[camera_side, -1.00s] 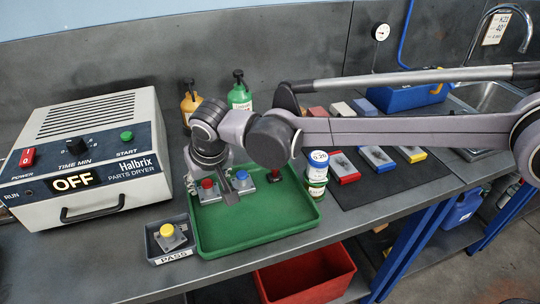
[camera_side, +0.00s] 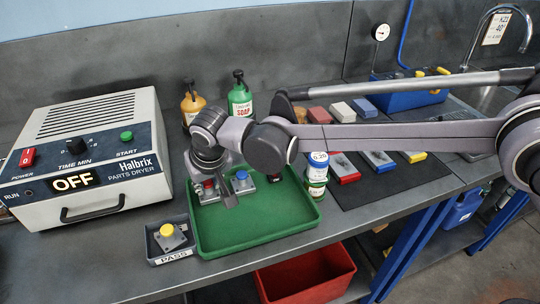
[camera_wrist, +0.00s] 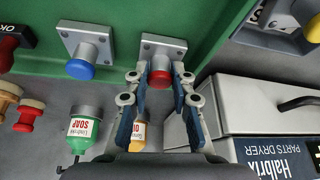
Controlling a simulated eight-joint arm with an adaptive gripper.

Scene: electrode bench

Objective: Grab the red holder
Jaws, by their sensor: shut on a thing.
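The red holder (camera_wrist: 160,80) is a grey square-plated metal piece with a red round knob. It stands in the green tray (camera_side: 255,238), and in the side view (camera_side: 208,184) my gripper partly hides it. In the wrist view my gripper (camera_wrist: 160,72) has one finger on each side of the red knob and is shut on it. The blue holder (camera_wrist: 80,68), of the same shape with a blue knob, stands beside it in the tray, clear of the fingers. It also shows in the side view (camera_side: 242,177).
A yellow holder (camera_side: 167,231) sits in a small grey PASS tray (camera_side: 158,258) left of the green tray.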

